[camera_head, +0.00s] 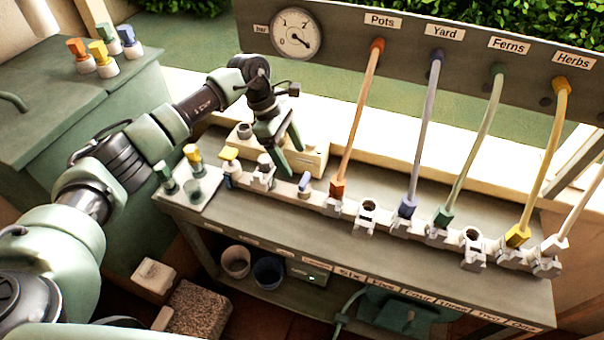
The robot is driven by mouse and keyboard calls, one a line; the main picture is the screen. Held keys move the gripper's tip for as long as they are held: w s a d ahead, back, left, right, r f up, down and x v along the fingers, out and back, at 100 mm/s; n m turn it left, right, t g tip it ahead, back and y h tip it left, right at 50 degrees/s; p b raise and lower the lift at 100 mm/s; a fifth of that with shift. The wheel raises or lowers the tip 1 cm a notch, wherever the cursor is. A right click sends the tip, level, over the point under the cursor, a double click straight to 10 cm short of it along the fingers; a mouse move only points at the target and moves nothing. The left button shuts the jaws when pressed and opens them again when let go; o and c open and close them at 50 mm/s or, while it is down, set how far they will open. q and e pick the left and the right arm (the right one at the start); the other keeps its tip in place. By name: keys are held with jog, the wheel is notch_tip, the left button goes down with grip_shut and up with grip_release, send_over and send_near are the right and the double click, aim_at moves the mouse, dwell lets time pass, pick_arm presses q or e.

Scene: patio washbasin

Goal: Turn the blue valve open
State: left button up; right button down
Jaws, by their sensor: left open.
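The blue valve (305,184) is a small blue handle on the white manifold along the bench, just left of the orange hose's lower connector. My left gripper (291,161) points down above and slightly left of the blue valve, with its two green fingers apart and nothing between them. The fingers appear clear of the handle, though the exact gap is hard to judge. My right gripper is not in view.
Orange (361,112), blue (423,130), green (474,145) and yellow (543,160) hoses run from the labelled panel to the manifold, right of the gripper. A pale box (314,158) sits behind the gripper. A pressure gauge (296,33) is on the panel. Loose fittings (193,158) stand left.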

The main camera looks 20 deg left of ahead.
aim_at(304, 178)
pick_arm(q)
jog(key=p+x, duration=0.2)
jog(key=x, duration=0.4)
jog(key=shift+d, duration=0.2)
jog(key=shift+d+f, duration=0.15)
jog(key=shift+f, duration=0.45)
jog(key=shift+c, duration=0.3)
jog(key=c, duration=1.3)
